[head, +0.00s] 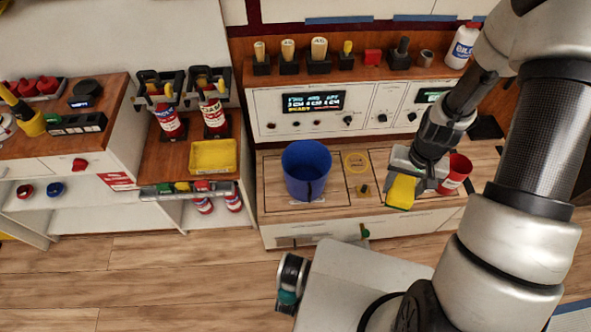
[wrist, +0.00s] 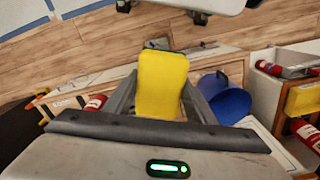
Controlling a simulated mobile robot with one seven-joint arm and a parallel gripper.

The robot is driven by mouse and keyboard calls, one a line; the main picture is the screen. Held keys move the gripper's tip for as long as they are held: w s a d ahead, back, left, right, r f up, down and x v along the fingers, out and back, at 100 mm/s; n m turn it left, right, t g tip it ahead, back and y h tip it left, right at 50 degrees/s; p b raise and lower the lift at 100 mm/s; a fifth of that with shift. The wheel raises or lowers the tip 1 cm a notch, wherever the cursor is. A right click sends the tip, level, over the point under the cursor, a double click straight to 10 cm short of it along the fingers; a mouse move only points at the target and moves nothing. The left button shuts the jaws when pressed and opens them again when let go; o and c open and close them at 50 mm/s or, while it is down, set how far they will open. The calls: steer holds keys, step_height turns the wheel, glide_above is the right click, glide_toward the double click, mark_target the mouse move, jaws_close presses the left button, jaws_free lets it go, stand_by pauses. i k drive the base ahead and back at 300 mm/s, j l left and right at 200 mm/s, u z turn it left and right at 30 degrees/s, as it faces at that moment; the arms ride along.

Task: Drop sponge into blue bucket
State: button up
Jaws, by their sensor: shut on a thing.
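The yellow sponge (head: 401,192) is held in my gripper (head: 408,178) above the right part of the wooden counter. In the wrist view the sponge (wrist: 162,84) sits between the two fingers of my gripper (wrist: 160,95), which are shut on it. The blue bucket (head: 306,171) stands upright on the counter, to the left of my gripper and apart from it. The bucket also shows in the wrist view (wrist: 232,106), to the right of the sponge, partly hidden by a finger. The bucket's inside looks empty from the head view.
A control panel (head: 365,105) and a shelf with several handled tools rise behind the counter. A yellow tray (head: 213,156) lies on the left bench.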

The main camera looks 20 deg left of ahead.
mark_target(308, 179)
steer(key=j, duration=1.45)
steer(key=i, duration=0.05)
